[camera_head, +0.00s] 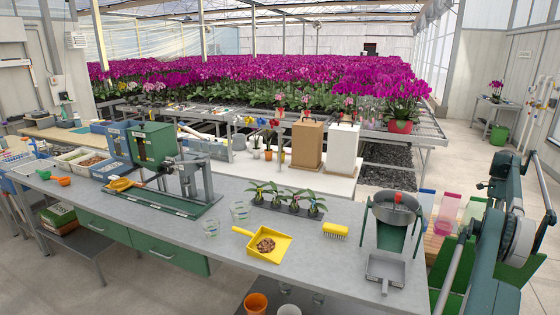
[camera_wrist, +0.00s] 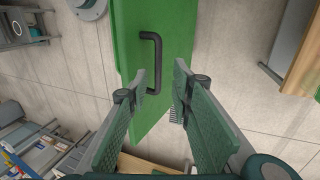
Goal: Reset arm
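My gripper (camera_wrist: 160,82) shows in the wrist view with its two green ridged fingers apart and nothing between them. Beyond the fingers is a green panel (camera_wrist: 150,22) with a dark bar handle (camera_wrist: 152,62). The handle lies in line with the gap between the fingertips; whether anything touches it I cannot tell. In the head view, green and grey arm links, which look like mine, stand folded at the right edge. The gripper's fingers cannot be made out there.
Bare floor (camera_head: 480,135) lies at the back right.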

